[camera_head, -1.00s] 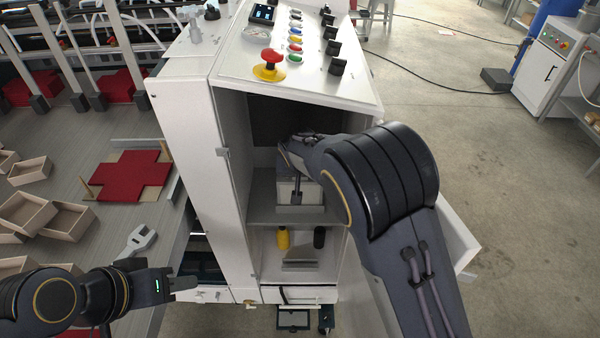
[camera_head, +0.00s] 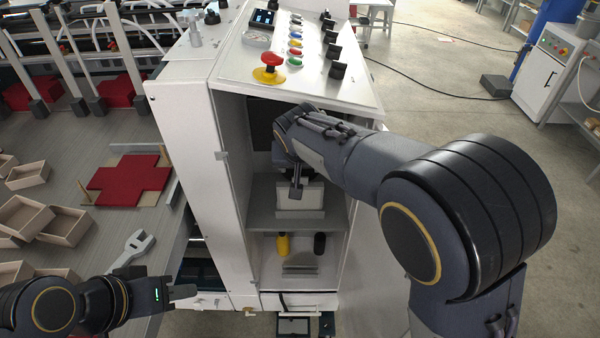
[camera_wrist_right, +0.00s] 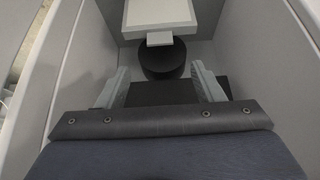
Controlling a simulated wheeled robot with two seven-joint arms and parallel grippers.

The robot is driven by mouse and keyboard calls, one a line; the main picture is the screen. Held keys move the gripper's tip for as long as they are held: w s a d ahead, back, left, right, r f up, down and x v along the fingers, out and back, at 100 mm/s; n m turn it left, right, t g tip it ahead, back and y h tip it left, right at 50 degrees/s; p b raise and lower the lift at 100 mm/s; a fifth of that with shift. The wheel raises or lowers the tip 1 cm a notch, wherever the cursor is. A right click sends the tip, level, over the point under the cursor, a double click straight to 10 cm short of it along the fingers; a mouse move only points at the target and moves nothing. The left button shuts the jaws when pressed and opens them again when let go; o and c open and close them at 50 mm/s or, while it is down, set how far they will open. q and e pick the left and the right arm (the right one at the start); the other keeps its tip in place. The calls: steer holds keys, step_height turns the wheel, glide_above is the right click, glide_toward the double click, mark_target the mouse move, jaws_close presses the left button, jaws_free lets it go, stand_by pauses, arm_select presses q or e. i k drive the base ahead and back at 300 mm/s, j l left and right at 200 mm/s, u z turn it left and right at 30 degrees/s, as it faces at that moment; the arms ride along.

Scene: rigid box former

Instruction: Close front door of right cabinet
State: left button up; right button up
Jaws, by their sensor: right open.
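The right cabinet (camera_head: 185,130) is white, with a sloped control panel on top and its front open. A pale panel (camera_head: 375,270) at the opening's right side looks like its front door, swung open; my right arm hides much of it. My right gripper is inside the cabinet, in front of a pale box on the upper shelf. In the right wrist view my right gripper (camera_wrist_right: 162,88) is open, with nothing between its fingers. My left gripper (camera_head: 183,293) is left of the cabinet's lower front, away from the door; its finger gap is unclear.
A yellow bottle (camera_head: 283,245) and a black bottle (camera_head: 319,243) stand on the lower shelf. A red emergency button (camera_head: 270,62) sits on the control panel. Floor on the right is open.

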mark_target(373, 292)
steer(key=k, duration=1)
